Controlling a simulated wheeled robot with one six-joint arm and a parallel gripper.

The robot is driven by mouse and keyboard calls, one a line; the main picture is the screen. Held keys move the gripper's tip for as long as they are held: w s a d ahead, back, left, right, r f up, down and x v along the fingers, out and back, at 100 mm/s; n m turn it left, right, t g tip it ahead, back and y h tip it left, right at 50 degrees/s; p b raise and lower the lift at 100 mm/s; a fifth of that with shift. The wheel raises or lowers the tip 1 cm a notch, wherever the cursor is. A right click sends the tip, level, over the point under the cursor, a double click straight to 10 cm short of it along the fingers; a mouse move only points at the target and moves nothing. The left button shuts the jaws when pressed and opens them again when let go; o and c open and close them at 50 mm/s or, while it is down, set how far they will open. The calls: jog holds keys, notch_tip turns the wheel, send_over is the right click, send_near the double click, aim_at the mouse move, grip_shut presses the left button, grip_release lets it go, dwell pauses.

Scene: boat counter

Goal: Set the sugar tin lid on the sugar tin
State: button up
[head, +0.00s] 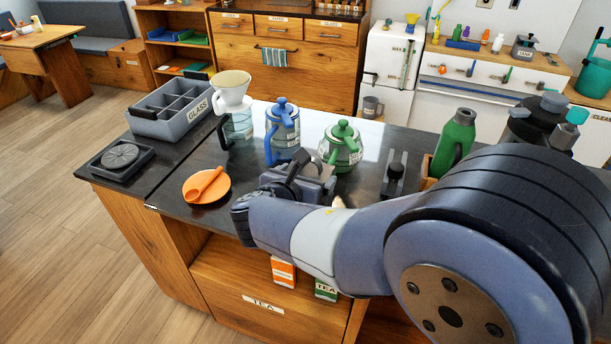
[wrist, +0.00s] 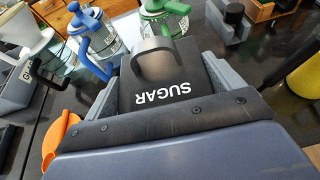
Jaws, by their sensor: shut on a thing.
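A dark lid-like piece lettered SUGAR (wrist: 150,98), with a raised loop handle, sits between the grey fingers of my gripper (wrist: 165,105) in the wrist view. My gripper is shut on it, and I take it for the sugar tin lid. In the head view my gripper (head: 300,182) is above the dark counter, in front of the blue and green pots, and the held piece is hard to make out there. I cannot pick out the sugar tin in either view; my arm covers part of the counter on the right.
A blue pot (head: 283,132) and a green pot (head: 342,147) stand close behind my gripper. An orange plate with a spoon (head: 206,186) lies to its left. A grey GLASS crate (head: 176,108) is farther left. A green bottle (head: 455,143) stands right.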

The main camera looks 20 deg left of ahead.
jog(key=shift+f+b, duration=0.45)
jog(key=shift+f, duration=0.2)
jog(key=o, duration=0.8)
jog(key=shift+c, duration=0.2)
jog(key=v, duration=1)
jog(key=shift+s, duration=0.35)
jog(key=shift+r, duration=0.15)
jog(key=x, duration=1)
jog(key=shift+w, duration=0.45)
jog(key=shift+s+r+p, duration=0.1)
jog(key=shift+r+p, duration=0.1)
jog(key=shift+p, duration=0.1)
